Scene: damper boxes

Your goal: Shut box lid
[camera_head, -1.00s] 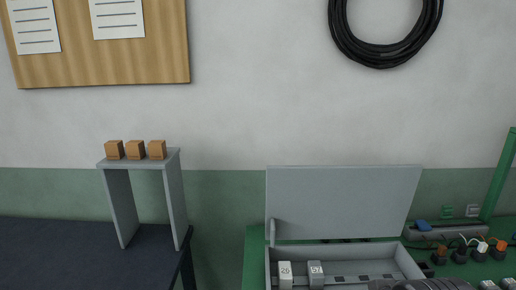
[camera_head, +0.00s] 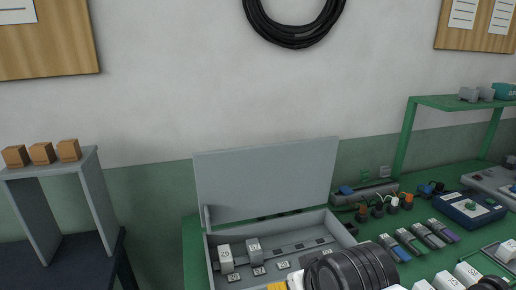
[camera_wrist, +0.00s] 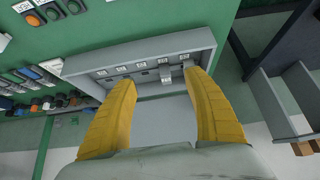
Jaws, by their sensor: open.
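The grey box (camera_head: 211,262) stands on the green bench with its lid (camera_head: 265,180) open, raised upright along the back edge. Two pale grey damper blocks (camera_head: 226,258) with printed labels sit at the left inside it. In the wrist view the box (camera_wrist: 200,40) lies beyond my gripper, and the grey lid panel (camera_wrist: 165,120) shows between the fingers. My gripper (camera_wrist: 158,80) has two yellow fingers, spread apart with nothing held. In the head view my dark arm covers the box's front right part, so contact with the box cannot be told.
The green bench (camera_head: 435,262) holds several connectors, modules and a blue device (camera_head: 468,208) right of the box. A green shelf (camera_head: 450,103) stands behind at the right. A grey stand (camera_head: 95,190) with orange blocks on top is at the left.

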